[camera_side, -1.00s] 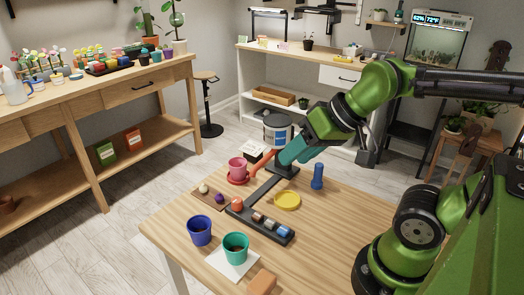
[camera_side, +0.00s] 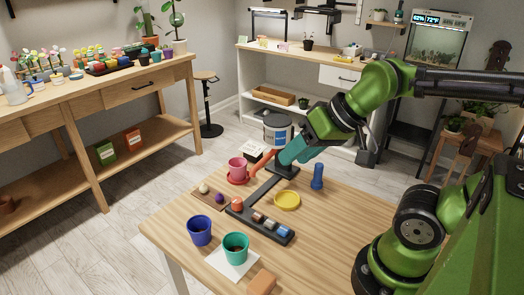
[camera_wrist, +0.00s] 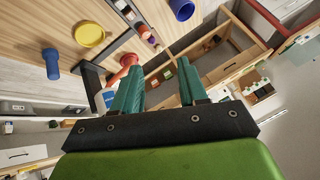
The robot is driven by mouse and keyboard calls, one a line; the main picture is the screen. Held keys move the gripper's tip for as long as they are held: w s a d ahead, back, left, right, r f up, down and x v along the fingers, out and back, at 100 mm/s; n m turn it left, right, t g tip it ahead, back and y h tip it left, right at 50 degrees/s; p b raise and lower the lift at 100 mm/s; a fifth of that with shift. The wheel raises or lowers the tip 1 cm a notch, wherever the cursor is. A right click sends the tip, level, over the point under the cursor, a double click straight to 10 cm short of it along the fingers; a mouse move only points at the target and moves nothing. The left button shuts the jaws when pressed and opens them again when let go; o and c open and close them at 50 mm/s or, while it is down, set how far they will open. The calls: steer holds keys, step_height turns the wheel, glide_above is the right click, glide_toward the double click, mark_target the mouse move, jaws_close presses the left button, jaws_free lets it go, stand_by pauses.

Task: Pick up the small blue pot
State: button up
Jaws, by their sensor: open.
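The small blue pot (camera_side: 199,231) stands upright on the near left part of the wooden table, left of a teal pot (camera_side: 235,247). A blue pot also shows at the top edge of the wrist view (camera_wrist: 182,9), partly cut off. My gripper (camera_side: 288,157) is at the table's far side, well away from the blue pot. Its two teal fingers are spread apart, with nothing held between them in the wrist view (camera_wrist: 160,82).
An orange-brown block (camera_side: 262,282) lies at the near edge. Bare wood lies right of the rack.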

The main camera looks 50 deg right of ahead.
steer(key=o, duration=0.9)
steer(key=n+g+h, duration=0.2)
steer(key=n+g, duration=0.2)
steer(key=g, duration=0.3)
glide_above(200, 229)
step_height(200, 229, down, 17)
steer(key=shift+d+r, duration=0.1)
steer(key=shift+r, duration=0.05)
steer(key=shift+f, duration=2.65)
